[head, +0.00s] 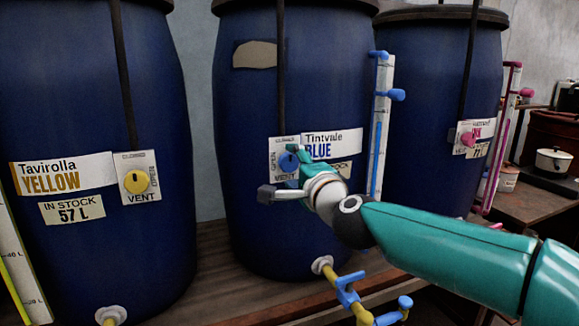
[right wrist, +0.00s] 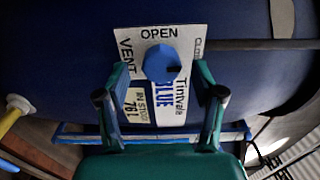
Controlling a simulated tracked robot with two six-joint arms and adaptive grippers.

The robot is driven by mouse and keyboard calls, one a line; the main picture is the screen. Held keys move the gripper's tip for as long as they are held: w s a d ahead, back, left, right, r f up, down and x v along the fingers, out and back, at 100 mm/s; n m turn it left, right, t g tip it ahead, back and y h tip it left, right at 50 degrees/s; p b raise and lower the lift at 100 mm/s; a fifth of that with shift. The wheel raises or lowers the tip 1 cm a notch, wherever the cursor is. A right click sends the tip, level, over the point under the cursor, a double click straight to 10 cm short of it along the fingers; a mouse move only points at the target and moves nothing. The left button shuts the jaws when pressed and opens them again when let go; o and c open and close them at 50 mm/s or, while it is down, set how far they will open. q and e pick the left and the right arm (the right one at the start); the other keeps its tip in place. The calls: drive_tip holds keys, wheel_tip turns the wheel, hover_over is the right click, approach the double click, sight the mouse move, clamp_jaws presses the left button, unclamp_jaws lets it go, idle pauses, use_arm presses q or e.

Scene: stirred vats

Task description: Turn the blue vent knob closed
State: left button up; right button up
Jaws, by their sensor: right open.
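The blue vent knob (head: 288,161) sits on a white plate (head: 277,146) on the blue-labelled vat (head: 240,215). In the right wrist view the knob (right wrist: 160,62) is uncovered, with "OPEN" above it, "VENT" to its left and partly readable "CL" lettering to its right. A dark mark shows on the knob's right side there. My right gripper (head: 279,173) is open in front of the plate. In the right wrist view its fingertips (right wrist: 162,95) are apart, below the knob on either side, and I see no contact. My left gripper is not in view.
A dark rod (head: 281,80) runs down the vat to the plate. A gauge with blue fittings (head: 381,130) stands right of it, and a tap with a blue handle (head: 348,288) juts out below. Vats with a yellow knob (head: 136,182) and a pink knob (head: 468,139) flank it.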

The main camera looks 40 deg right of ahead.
drive_tip(key=v, duration=1)
drive_tip(key=shift+f, duration=0.1)
